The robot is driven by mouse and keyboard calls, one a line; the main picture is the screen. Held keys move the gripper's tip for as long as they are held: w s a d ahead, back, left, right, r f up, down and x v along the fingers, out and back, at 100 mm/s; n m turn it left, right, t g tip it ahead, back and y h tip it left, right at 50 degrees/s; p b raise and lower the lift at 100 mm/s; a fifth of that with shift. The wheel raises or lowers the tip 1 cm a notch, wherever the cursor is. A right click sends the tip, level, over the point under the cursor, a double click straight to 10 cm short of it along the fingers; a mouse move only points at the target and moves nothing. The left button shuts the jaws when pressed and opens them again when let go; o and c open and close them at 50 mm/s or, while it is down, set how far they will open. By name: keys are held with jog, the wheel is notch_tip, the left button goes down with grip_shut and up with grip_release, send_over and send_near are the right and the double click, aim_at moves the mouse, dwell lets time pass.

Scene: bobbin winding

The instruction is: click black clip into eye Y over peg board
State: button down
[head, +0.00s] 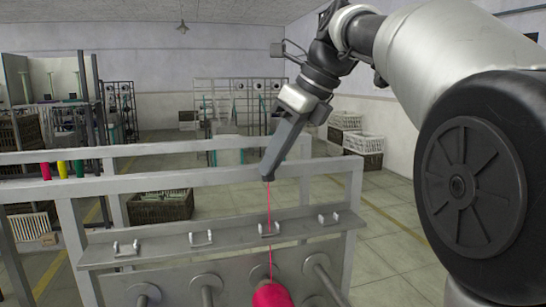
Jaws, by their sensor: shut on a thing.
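My gripper (268,177) points down in front of the upper rail, its jaws shut on the end of a pink thread (269,205). A small dark piece at the fingertips looks like the black clip; the jaws mostly hide it. The thread runs straight down past a metal eye (269,229) on the ledge to a pink bobbin (272,294) at the bottom edge. I cannot tell whether it passes through the eye or in front of it. Other eyes sit at left (126,248), mid-left (201,238) and right (329,218). No letter marks eye Y.
The grey frame's upper rail (180,145) crosses behind my gripper. Racks with coloured spools (62,169) stand at left. Wicker baskets (160,206) are on the floor behind and at right. Open floor lies right of the frame.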

notch_tip(320, 180, down, 7)
jog(key=shift+f+b, duration=0.2)
jog(key=shift+b, duration=0.25)
jog(key=shift+r, duration=0.3)
jog(key=shift+f, duration=0.1)
jog(key=shift+f+b, duration=0.9)
jog(key=shift+f, duration=0.95)
jog(key=c, duration=1.5)
grip_release()
jog(key=shift+c, duration=0.2)
